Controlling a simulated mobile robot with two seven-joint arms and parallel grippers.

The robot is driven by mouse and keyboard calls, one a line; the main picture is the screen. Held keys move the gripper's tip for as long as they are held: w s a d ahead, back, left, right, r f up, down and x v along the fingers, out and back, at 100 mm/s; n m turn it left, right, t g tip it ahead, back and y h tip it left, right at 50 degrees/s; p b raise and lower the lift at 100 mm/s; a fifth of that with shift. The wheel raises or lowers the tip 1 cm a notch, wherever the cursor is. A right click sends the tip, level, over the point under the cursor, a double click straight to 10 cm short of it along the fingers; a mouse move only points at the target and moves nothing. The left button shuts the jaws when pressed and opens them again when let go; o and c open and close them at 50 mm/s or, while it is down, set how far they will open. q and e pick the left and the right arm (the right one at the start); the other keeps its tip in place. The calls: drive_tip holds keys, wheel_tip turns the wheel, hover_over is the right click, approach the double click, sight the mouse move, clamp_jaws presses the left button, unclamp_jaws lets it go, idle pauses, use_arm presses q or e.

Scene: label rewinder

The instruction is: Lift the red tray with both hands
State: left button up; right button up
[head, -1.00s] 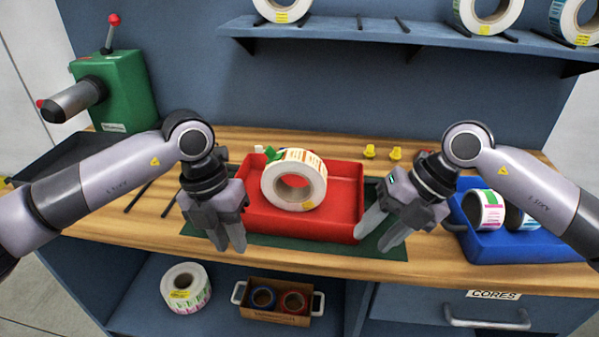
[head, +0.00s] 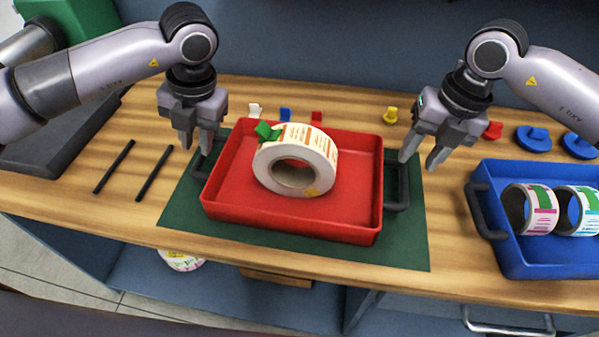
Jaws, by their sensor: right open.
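The red tray (head: 230,208) lies on a dark green mat (head: 400,248) on the wooden bench. It holds a label roll (head: 322,170) and a green clip (head: 266,131). The tray has a black left handle (head: 203,165) and a black right handle (head: 404,186). My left gripper (head: 197,147) points down with its fingers apart, over the far part of the left handle. My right gripper (head: 418,161) is open and empty, near the far end of the right handle. Neither gripper visibly grips a handle; exact finger height is hard to tell.
A blue tray (head: 520,262) with label rolls stands at the right. Two black rods (head: 153,174) lie left of the mat. Small coloured pieces, including a yellow one (head: 390,115), line the back. A green machine (head: 85,12) is at the upper left.

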sight(199, 161)
use_arm(q)
drive_tip(key=shift+x, duration=3.65)
use_arm(e)
drive_tip(key=shift+w+a+f, duration=0.1)
drive_tip(key=shift+a+f, duration=0.15)
drive_tip(key=shift+f, duration=0.95)
drive_tip(key=shift+s+a+f, duration=0.1)
drive_tip(key=shift+a+f, duration=0.1)
drive_tip(key=shift+f, duration=0.95)
drive_tip(key=shift+w+a+f, duration=0.1)
drive_tip(key=shift+a+f, duration=0.15)
drive_tip(key=shift+f, duration=0.95)
use_arm(q)
drive_tip(key=c, duration=0.3)
use_arm(e)
drive_tip(key=c, duration=0.3)
use_arm(q)
clamp_jaws()
use_arm(e)
clamp_jaws()
use_arm(q)
drive_tip(key=shift+w+r, duration=0.1)
use_arm(e)
drive_tip(key=shift+r, duration=0.1)
